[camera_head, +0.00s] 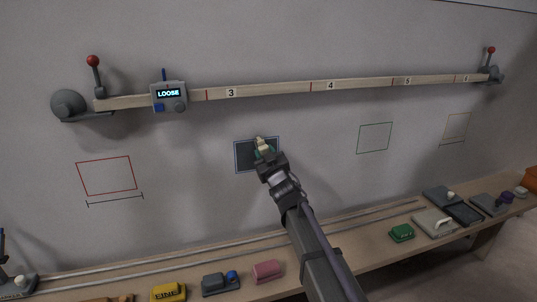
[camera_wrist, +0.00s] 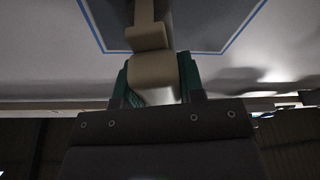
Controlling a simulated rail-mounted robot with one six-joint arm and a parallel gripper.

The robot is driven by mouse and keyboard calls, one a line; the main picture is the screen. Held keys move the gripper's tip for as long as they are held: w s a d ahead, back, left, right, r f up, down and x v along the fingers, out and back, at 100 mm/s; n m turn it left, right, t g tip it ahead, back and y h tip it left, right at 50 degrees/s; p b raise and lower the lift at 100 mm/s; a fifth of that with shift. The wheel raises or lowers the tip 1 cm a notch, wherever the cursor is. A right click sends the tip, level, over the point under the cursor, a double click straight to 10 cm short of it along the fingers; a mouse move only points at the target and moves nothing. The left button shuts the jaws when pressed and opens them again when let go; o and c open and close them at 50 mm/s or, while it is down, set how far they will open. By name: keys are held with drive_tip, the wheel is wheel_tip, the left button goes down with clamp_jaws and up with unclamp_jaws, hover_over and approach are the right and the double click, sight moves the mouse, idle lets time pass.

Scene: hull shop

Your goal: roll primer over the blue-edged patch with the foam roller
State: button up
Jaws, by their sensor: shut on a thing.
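The blue-edged patch (camera_head: 243,159) is on the wall below the rail, filled dark grey inside its blue outline. It also fills the top of the wrist view (camera_wrist: 212,22). My gripper (camera_head: 265,153) is in front of the patch, its green-padded fingers shut on a beige handle, which I take to be the foam roller's (camera_wrist: 152,68). In the head view the beige tool (camera_head: 262,143) shows small above the fingers, over the patch. The roller's foam end is out of the wrist view, and I cannot tell whether it touches the wall.
A wooden rail (camera_head: 270,90) with numbered marks crosses the wall above, carrying a grey box (camera_head: 169,96) reading "LOOSE". Red (camera_head: 107,176) and green (camera_head: 375,138) outlines flank the patch. The bench (camera_head: 195,266) below holds a yellow block (camera_head: 168,292), a pink block (camera_head: 266,272) and grey trays.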

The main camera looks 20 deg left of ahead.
drive_tip(key=shift+s+a, duration=0.75)
drive_tip(key=shift+a, duration=0.45)
drive_tip(key=shift+s+a, duration=0.8)
drive_tip(key=shift+a, duration=0.4)
drive_tip(key=shift+s+a, duration=0.75)
drive_tip(key=shift+a, duration=0.45)
drive_tip(key=shift+o, duration=1.4)
drive_tip(key=shift+c, duration=1.4)
drive_tip(key=shift+s+d, duration=0.35)
drive_tip(key=shift+s, duration=0.15)
drive_tip(key=shift+s+r+v, duration=0.1)
drive_tip(key=shift+r+v, duration=0.1)
drive_tip(key=shift+v, duration=0.6)
drive_tip(key=shift+s+r+v, duration=0.1)
drive_tip(key=shift+r+v, duration=0.05)
drive_tip(key=shift+v, duration=0.65)
drive_tip(key=shift+r+v, duration=0.2)
drive_tip(key=shift+v, duration=0.65)
drive_tip(key=shift+a, duration=0.1)
drive_tip(key=shift+s+d+r, duration=0.1)
drive_tip(key=shift+s+d, duration=0.35)
drive_tip(key=shift+s, duration=0.25)
drive_tip(key=shift+s+d+f, duration=0.1)
drive_tip(key=shift+s+d, duration=0.35)
drive_tip(key=shift+s, duration=0.3)
drive_tip(key=shift+s+d+r, duration=0.1)
drive_tip(key=shift+s+d, duration=0.35)
drive_tip(key=shift+s, duration=0.25)
